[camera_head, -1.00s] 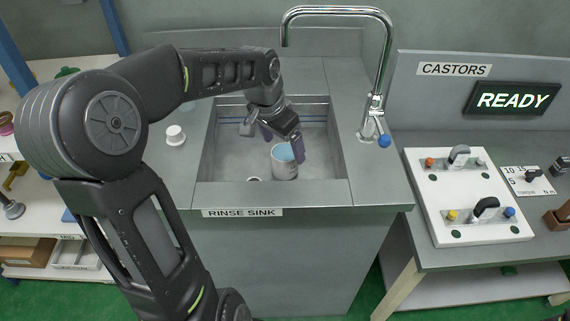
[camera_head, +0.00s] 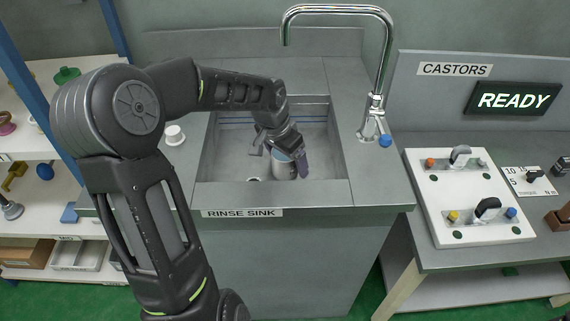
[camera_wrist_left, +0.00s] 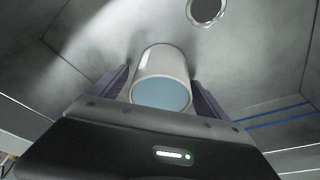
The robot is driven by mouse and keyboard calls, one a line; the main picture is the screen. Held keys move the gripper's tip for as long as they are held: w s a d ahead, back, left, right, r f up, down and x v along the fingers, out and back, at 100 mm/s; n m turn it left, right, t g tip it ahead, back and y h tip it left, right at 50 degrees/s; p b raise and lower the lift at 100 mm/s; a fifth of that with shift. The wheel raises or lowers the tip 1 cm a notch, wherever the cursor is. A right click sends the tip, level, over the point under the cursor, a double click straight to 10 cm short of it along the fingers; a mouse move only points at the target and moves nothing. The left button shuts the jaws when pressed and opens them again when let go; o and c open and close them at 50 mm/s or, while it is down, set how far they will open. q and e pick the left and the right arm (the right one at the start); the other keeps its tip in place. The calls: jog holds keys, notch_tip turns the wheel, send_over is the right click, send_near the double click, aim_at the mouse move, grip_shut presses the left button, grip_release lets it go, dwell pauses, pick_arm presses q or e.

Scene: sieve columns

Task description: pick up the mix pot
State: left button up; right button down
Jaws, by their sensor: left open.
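The mix pot (camera_head: 283,169) is a whitish cylinder with a pale blue top, standing in the rinse sink. In the left wrist view the pot (camera_wrist_left: 160,65) shows between the two purple fingers of my left gripper (camera_wrist_left: 163,90), its blue end toward the camera. My left gripper (camera_head: 280,165) reaches down into the sink, open, with a finger on either side of the pot. The fingers partly hide the pot in the head view. I cannot tell whether they touch it. My right gripper is not in view.
The rinse sink's (camera_head: 225,180) walls surround the pot, and its drain (camera_wrist_left: 206,10) lies near it. A tall faucet (camera_head: 375,110) rises at the right. A small white cup-like item (camera_head: 174,135) stands on the left rim. A castors bench (camera_head: 445,258) is at the right.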

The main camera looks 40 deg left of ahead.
pick_arm(q)
jog(key=shift+c, duration=0.4)
grip_shut()
dwell(0.9)
jog(key=shift+r, duration=0.15)
jog(key=shift+r, duration=0.45)
jog(key=s+a, duration=0.1)
jog(key=s+a+r, duration=0.1)
jog(key=a, duration=0.1)
jog(key=shift+s+a, duration=0.15)
jog(key=shift+s, duration=0.05)
notch_tip(320, 180, up, 13)
jog(key=p, duration=0.1)
jog(key=shift+p, duration=0.3)
jog(key=shift+f, duration=0.1)
